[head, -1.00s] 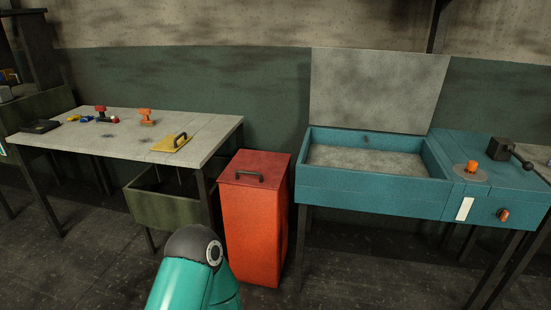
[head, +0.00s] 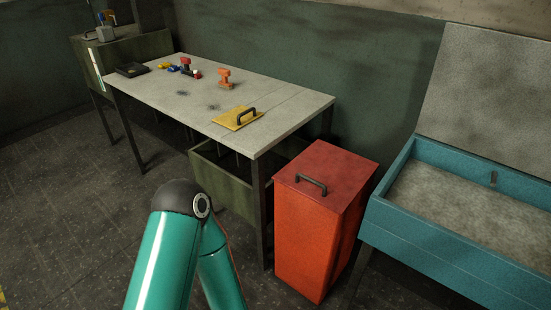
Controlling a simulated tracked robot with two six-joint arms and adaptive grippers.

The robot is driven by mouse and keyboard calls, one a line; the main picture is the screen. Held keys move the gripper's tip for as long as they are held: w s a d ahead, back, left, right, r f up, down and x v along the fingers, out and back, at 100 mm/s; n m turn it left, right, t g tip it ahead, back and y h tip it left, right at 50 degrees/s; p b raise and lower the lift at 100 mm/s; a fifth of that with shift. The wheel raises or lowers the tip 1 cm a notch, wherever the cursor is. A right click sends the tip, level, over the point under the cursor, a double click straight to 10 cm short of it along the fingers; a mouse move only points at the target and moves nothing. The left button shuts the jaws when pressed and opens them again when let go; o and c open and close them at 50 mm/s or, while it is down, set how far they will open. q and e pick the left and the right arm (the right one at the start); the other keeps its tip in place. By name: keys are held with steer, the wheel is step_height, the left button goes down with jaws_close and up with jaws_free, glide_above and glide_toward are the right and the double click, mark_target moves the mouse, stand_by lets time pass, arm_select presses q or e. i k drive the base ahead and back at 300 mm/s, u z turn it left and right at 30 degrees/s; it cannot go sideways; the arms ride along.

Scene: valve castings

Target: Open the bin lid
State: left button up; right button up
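The red-orange bin (head: 308,245) stands on the floor between the grey table and the blue box. Its red lid (head: 335,172) lies flat and closed on top, with a dark bar handle (head: 311,184) near the front left part. A teal arm of mine rises at the bottom of the head view, left of the bin, with its dark joint uppermost. It is apart from the bin in the picture. Neither of my grippers shows.
The grey table (head: 280,107) bears a yellow plate with a handle (head: 238,118), an orange casting (head: 224,78) and several small parts. A green open box (head: 225,184) sits beneath it. The blue box (head: 420,235) stands close at the bin's right. Floor at the left is clear.

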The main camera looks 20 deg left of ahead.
mark_target(332, 177)
steer(key=u, duration=0.4)
steer(key=i, duration=1)
steer(key=u, duration=0.65)
steer(key=k, duration=0.8)
steer(key=u, duration=0.2)
steer(key=i, duration=0.85)
steer(key=z, duration=0.05)
